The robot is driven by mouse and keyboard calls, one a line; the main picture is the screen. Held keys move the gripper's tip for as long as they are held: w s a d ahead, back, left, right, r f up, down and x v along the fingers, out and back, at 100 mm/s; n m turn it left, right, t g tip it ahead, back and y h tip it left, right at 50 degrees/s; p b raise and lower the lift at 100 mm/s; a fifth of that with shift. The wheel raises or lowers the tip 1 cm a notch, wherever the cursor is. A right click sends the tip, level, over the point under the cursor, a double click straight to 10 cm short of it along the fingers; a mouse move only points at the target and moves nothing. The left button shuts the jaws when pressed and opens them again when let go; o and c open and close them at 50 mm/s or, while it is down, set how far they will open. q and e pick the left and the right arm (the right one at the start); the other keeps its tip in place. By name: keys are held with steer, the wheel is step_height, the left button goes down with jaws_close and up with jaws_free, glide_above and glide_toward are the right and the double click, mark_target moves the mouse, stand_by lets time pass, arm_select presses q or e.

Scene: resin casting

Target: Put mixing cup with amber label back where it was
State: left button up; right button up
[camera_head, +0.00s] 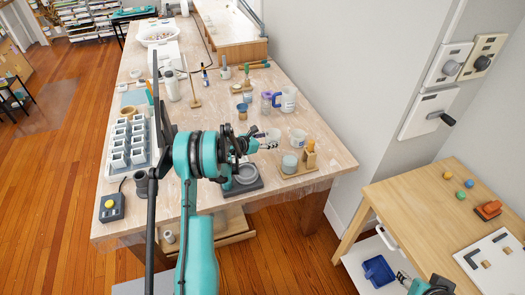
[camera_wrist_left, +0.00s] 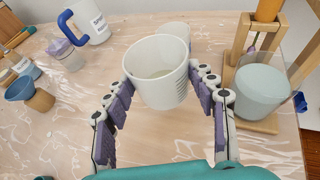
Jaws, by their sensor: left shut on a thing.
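A white mixing cup (camera_wrist_left: 160,75) is held between the fingers of my left gripper (camera_wrist_left: 165,98), upright and seemingly empty, with grey graduation marks on its side. In the head view my left gripper (camera_head: 258,143) is over the right part of the workbench, with the held cup (camera_head: 273,134) at its fingertips. I cannot make out an amber label. A second white cup (camera_head: 298,137) stands just beyond; it shows partly hidden behind the held cup in the left wrist view (camera_wrist_left: 174,29). My right gripper (camera_head: 405,279) is only partly visible at the bottom edge.
A wooden stand (camera_head: 308,160) with a pale cup (camera_head: 289,163) is close right of the held cup. A dark scale (camera_head: 254,186) is in front. A blue-handled pitcher (camera_head: 287,99) and a small blue cup (camera_head: 242,110) stand behind. White moulds (camera_head: 118,158) fill the left side.

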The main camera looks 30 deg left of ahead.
arm_select(q)
steer(key=a+f, duration=0.2)
steer(key=a, duration=0.1)
steer(key=shift+a+b, duration=0.1)
steer(key=shift+b, duration=0.25)
step_height(320, 180, down, 4)
steer(key=shift+f+b, duration=0.1)
steer(key=shift+b, duration=0.85)
steer(key=shift+s, duration=0.1)
steer(key=o, duration=0.8)
steer(key=shift+f, duration=0.1)
steer(key=shift+c, duration=0.2)
steer(key=o, duration=0.4)
